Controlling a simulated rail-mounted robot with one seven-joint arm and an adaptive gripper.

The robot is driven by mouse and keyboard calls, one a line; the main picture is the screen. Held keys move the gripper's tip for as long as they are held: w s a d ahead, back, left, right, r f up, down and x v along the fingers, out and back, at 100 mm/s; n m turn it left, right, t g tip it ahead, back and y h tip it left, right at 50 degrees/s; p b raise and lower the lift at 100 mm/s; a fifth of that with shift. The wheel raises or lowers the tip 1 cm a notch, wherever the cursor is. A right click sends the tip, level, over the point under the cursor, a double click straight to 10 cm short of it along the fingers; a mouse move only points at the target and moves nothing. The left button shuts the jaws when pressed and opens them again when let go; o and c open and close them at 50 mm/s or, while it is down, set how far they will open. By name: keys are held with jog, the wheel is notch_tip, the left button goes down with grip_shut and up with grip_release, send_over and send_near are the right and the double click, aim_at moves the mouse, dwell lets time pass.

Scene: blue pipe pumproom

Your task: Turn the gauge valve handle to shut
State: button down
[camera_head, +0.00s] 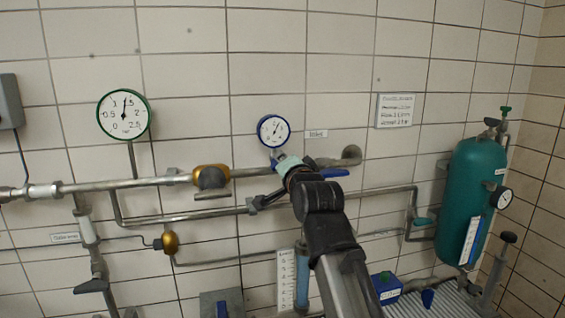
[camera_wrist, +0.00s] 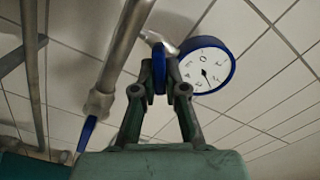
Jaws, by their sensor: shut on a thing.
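My gripper (camera_wrist: 159,72) is shut on the blue gauge valve handle (camera_wrist: 159,66), which stands upright between the fingertips just left of the gauge. In the head view my gripper (camera_head: 283,163) is just below the gauge, and my wrist and arm hide most of the valve and its handle there.
A green-rimmed gauge (camera_head: 124,115) hangs on the left. A brass valve (camera_head: 210,178) sits on the horizontal pipe (camera_head: 110,184) left of my gripper. Another blue handle (camera_wrist: 86,134) is at lower left in the wrist view. A teal tank (camera_head: 472,200) stands at the right.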

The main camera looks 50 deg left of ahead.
jog(key=m, duration=0.6)
jog(key=shift+w+f+m, duration=0.1)
jog(key=shift+f+m, duration=0.15)
jog(key=shift+m, duration=0.05)
dwell(0.4)
jog(key=c, duration=1.2)
grip_release()
jog(key=v, duration=1.2)
